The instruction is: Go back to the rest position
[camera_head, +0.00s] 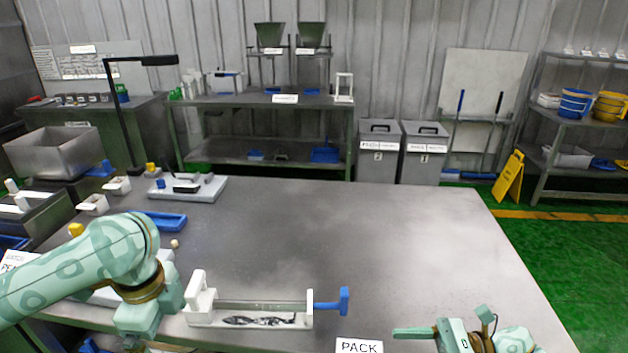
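My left arm reaches in from the left over the table's front left corner. My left gripper (138,325) is at the lower end of that arm, near the bottom edge, and its fingertips are not clearly visible. My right gripper (415,333) is at the bottom right, low over the table's front edge, with a green finger pointing left. Its other finger is not clear, so I cannot tell its opening. I see nothing held in either gripper.
A white fixture (206,316) with a blue handle (331,302) stands at the table's front, between my grippers. A PACK label (359,346) is right of it. A blue tray (165,221) and a white device (188,187) are at the left. The table's (370,235) middle and right are clear.

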